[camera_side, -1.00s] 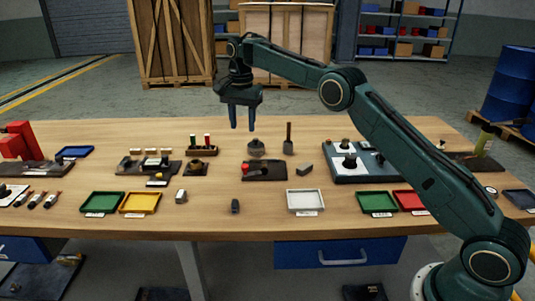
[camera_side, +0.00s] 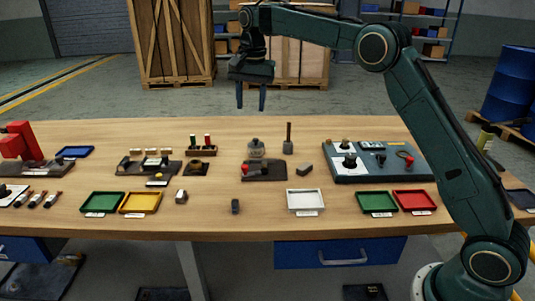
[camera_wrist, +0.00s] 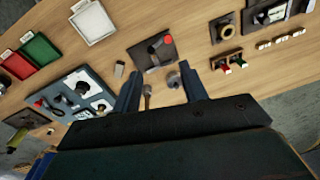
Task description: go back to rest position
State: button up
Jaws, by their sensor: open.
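My gripper (camera_side: 251,97) is open and empty in the side view. It hangs high above the back edge of the wooden workbench (camera_side: 260,222), fingers pointing down. In the wrist view my gripper (camera_wrist: 166,88) shows its two fingers apart, with nothing between them held. A grey knobbed part (camera_side: 256,149) stands on the bench below, by a dark plate with a red knob (camera_side: 264,170). It also shows in the wrist view (camera_wrist: 173,80), apart from the fingers.
An upright dark handle (camera_side: 288,139) stands near the back edge. A blue-grey panel (camera_side: 405,174) with fittings lies right. Green (camera_side: 377,203), red (camera_side: 414,201), white (camera_side: 306,201) and yellow (camera_side: 139,202) trays line the front. The air around my gripper is clear; wooden crates (camera_side: 175,45) stand behind.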

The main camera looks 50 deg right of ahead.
jog(key=s+a+r+n+t, duration=0.1)
jog(key=s+r+n, duration=0.25)
jog(key=s, duration=0.65)
jog(key=s+a+r+n+t, duration=0.15)
jog(key=s+r, duration=0.35)
jog(key=s, duration=0.6)
jog(key=s+f+n+t, duration=0.1)
jog(key=s+f+n, duration=0.2)
jog(key=s, duration=0.7)
jog(key=s+f+n+t, duration=0.1)
jog(key=s+f+n, duration=0.2)
jog(key=s, duration=0.6)
notch_tip(320, 180, down, 3)
jog(key=shift+s+a+r, duration=0.1)
jog(key=shift+s+a, duration=0.1)
jog(key=shift+s, duration=0.2)
